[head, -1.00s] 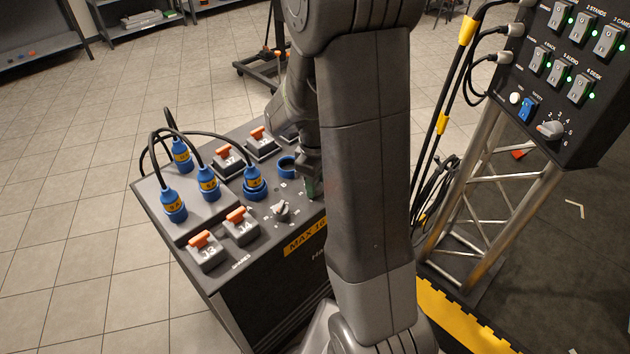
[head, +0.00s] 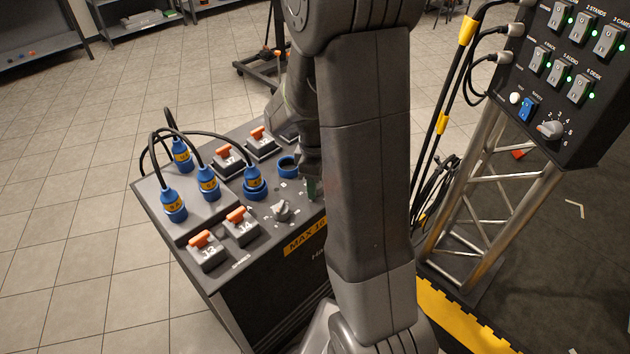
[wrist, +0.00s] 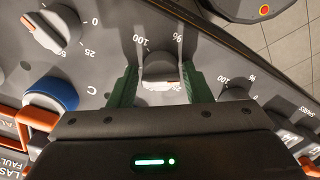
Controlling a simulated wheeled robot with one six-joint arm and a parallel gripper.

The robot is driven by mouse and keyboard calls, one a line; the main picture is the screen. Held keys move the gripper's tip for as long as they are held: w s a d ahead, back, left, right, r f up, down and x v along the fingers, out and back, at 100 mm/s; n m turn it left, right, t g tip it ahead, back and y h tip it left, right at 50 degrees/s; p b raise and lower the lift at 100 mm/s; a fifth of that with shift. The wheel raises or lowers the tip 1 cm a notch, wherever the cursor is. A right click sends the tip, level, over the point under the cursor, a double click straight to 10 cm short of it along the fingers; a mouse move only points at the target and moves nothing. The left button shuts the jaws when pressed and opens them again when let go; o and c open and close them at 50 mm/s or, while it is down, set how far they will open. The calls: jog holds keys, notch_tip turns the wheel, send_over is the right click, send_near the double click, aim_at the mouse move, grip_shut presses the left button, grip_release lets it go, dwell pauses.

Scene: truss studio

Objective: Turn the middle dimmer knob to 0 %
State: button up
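In the head view my gripper (head: 311,187) is low over the panel, mostly hidden by my arm, and the middle knob is hidden. A second dimmer knob (wrist: 236,93) shows at right in the wrist view, and in the head view (head: 282,210). A third knob (wrist: 52,28) is at upper left.
The dimmer box (head: 215,275) carries blue plugs (head: 174,206) with black cables and several orange-handled levers (head: 240,216). A blue socket (wrist: 50,95) lies close to my gripper. A switch panel (head: 560,75) on a metal truss (head: 495,195) stands at right.

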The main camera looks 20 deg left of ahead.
jog(key=shift+o, duration=0.9)
notch_tip(320, 180, up, 14)
jog(key=p, duration=0.1)
jog(key=shift+f, duration=0.15)
notch_tip(320, 180, down, 14)
jog(key=shift+r+b, duration=0.1)
jog(key=shift+b, duration=0.4)
